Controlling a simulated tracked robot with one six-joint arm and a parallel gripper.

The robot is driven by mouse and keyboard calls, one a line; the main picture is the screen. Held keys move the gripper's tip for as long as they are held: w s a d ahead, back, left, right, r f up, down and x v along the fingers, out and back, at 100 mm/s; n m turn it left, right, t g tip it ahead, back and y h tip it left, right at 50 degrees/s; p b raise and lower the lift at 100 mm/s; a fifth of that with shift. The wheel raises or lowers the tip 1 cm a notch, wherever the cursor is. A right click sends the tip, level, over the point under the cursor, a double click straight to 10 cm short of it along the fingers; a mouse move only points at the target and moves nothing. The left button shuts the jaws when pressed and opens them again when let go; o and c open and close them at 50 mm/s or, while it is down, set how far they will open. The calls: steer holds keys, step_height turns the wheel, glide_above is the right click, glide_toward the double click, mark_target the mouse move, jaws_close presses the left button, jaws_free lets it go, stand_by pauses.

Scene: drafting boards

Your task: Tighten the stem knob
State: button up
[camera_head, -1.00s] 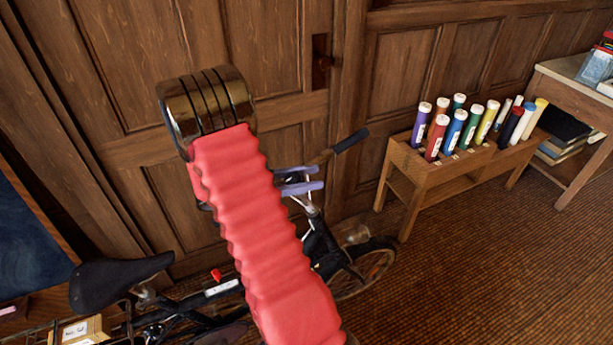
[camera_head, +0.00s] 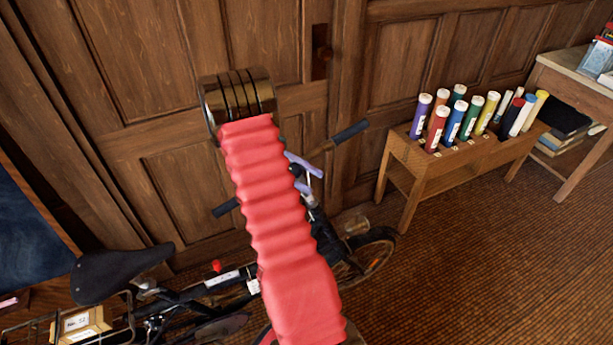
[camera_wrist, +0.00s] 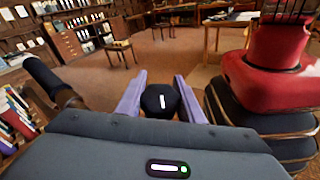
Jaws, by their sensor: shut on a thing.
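The stem knob (camera_wrist: 158,103) is a round black knob with a white bar on its top, seen in the wrist view between my two lavender fingers. My gripper (camera_wrist: 160,84) is shut on it, one finger against each side. In the head view my gripper (camera_head: 308,179) is at the bicycle's handlebar, where my red-sleeved arm covers much of the stem; I cannot make out the knob clearly there. The handlebar shows a dark grip (camera_head: 350,132) on the right and another grip (camera_head: 226,207) left of my arm.
The bicycle's saddle (camera_head: 118,272) and rear basket are at lower left. A wooden panelled door (camera_head: 190,60) stands close behind. A wooden rack (camera_head: 442,165) of coloured tubes and a desk (camera_head: 570,72) are at right. The brown floor at lower right is clear.

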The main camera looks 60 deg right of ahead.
steer(key=shift+a+m+y, duration=0.1)
steer(key=shift+m+y, duration=0.2)
steer(key=o, duration=0.8)
